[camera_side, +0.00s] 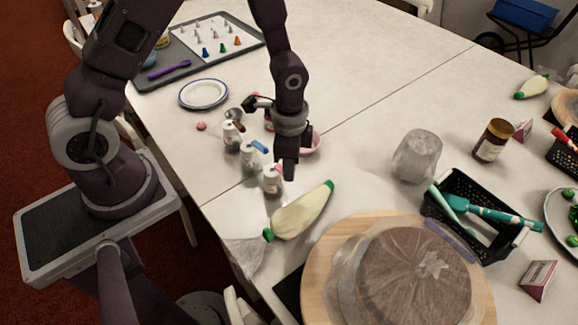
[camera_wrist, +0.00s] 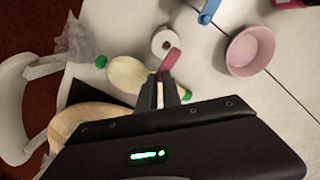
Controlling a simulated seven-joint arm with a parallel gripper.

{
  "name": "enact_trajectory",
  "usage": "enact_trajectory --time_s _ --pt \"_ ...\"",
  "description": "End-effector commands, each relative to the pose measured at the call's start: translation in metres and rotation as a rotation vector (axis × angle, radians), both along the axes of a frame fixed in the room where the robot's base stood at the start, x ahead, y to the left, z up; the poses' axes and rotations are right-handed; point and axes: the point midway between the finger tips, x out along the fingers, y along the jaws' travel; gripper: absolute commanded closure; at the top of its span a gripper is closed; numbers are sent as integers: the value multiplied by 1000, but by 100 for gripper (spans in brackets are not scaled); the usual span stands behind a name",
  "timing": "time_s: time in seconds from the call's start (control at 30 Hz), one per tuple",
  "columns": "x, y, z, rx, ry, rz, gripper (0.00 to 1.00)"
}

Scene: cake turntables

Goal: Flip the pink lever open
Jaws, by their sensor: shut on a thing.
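The pink lever (camera_wrist: 170,60) shows in the wrist view, beside the round white top (camera_wrist: 164,42) of a small bottle. It slants up and right from between my fingertips. My gripper (camera_wrist: 160,82) is shut on its lower end. In the side view my gripper (camera_side: 288,172) points down right beside the nearest small white bottle (camera_side: 271,184), which stands upright on the table.
A bottle with a blue lever (camera_side: 261,147) and another white bottle (camera_side: 231,134) stand behind. A pink bowl (camera_wrist: 250,50) is near. The table to the right is clear up to a wrapped jar (camera_side: 417,157).

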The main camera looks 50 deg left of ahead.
Motion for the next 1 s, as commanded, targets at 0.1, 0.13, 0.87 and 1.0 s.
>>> enact_trajectory --time_s 0.1,0.13,0.87,1.0 --pt "0 0 0 0 0 0 100" --pt "0 0 0 0 0 0 100" --pt "0 0 0 0 0 -1 68" --pt "0 0 0 0 0 -1 68"
